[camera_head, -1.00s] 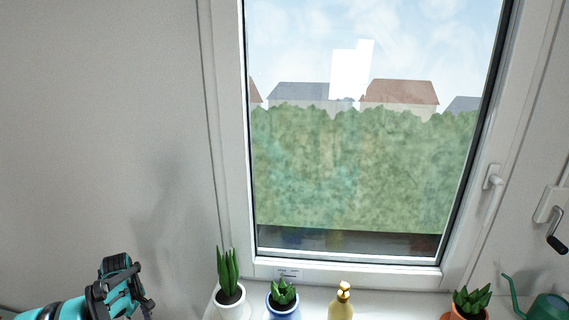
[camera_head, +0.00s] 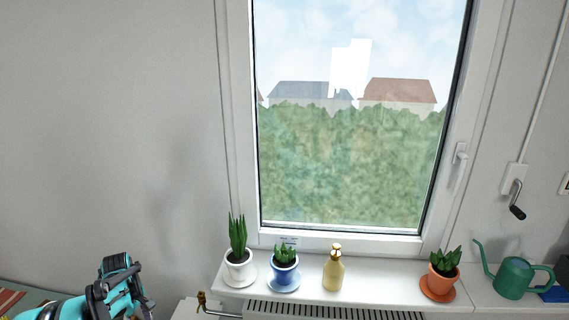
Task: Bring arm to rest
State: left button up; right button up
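My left arm comes in at the lower left corner in teal and black. Its gripper (camera_head: 138,292) is held in front of the bare grey wall, left of the window sill. The fingers are small and seen partly from behind, so I cannot tell whether they are open or shut. I see no object in them. My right arm and gripper are not in view.
The window (camera_head: 345,160) is closed.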

pick_arm(q)
jog(key=s+d+r+m+t+b, duration=0.25)
jog(key=d+r+m, duration=0.2)
jog(key=d, duration=0.35)
jog(key=s+d+r+m+t+b, duration=0.1)
jog(key=s+d+r+m+b, duration=0.15)
jog(key=d+r, duration=0.35)
jog(key=s+d+f+m+t+b, duration=0.3)
jog(key=s+d+f+m+b, duration=0.2)
jog(key=s+d+m, duration=0.5)
jog(key=shift+s+d+t, duration=0.35)
jog(key=shift+s+d, duration=1.6)
jog(key=shift+s, duration=0.4)
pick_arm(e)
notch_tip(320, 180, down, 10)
